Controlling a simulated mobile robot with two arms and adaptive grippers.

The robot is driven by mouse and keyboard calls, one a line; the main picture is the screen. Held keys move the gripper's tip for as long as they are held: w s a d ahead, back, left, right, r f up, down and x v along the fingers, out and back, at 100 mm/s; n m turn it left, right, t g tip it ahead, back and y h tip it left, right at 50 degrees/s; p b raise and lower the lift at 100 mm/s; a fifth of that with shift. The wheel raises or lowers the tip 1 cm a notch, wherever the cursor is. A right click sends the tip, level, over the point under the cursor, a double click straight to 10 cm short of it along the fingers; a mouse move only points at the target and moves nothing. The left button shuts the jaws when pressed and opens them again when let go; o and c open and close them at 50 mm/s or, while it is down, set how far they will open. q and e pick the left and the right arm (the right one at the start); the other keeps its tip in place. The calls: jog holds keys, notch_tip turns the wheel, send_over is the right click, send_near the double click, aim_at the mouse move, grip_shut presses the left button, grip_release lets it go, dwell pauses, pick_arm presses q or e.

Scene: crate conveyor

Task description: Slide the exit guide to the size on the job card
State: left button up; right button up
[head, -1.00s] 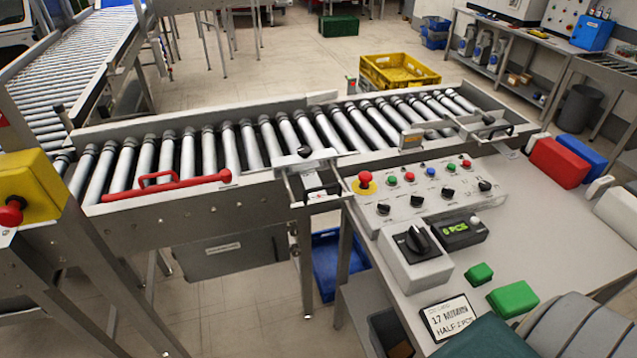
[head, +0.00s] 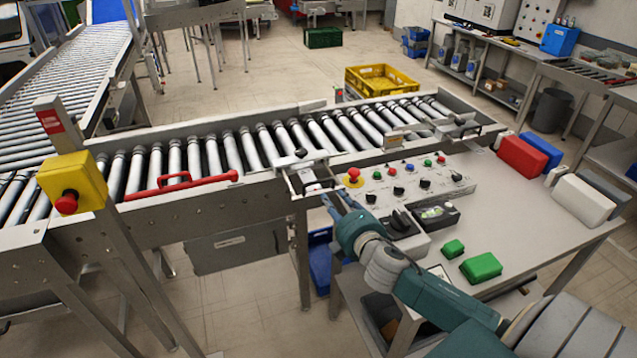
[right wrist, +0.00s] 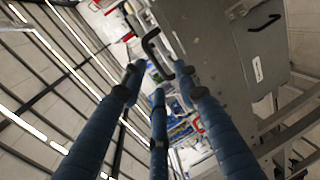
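My right gripper (head: 336,203) reaches in from the lower right, just below a metal slide bracket with a dark knob (head: 301,153) on the conveyor's near side. I take this bracket for the exit guide, but cannot be sure. In the right wrist view the gripper's blue fingers (right wrist: 160,80) are spread, with nothing held between them. A black loop handle (right wrist: 152,42) shows just beyond the tips; contact cannot be told. The job card (head: 440,272) lies on the table, mostly hidden behind my right arm. My left gripper is out of view.
A control panel (head: 385,182) with a red stop button stands right of the gripper. A similar bracket (head: 470,128) sits at the conveyor's right end. A red bar (head: 180,186) runs along the near rail. Green blocks (head: 481,267) lie on the table.

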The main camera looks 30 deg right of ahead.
aim_at(320, 182)
jog(key=shift+n, duration=0.3)
jog(key=x, duration=0.3)
jog(key=r+p+x, duration=0.1)
jog(key=x, duration=0.5)
jog(key=shift+w+a+r+p, duration=0.15)
jog(key=shift+w+r+p, duration=0.15)
jog(key=shift+w+p, duration=0.05)
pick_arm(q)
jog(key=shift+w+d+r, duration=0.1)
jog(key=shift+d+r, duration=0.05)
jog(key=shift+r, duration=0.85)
pick_arm(e)
jog(key=shift+w+f, duration=0.2)
jog(key=shift+w, duration=0.55)
grip_shut()
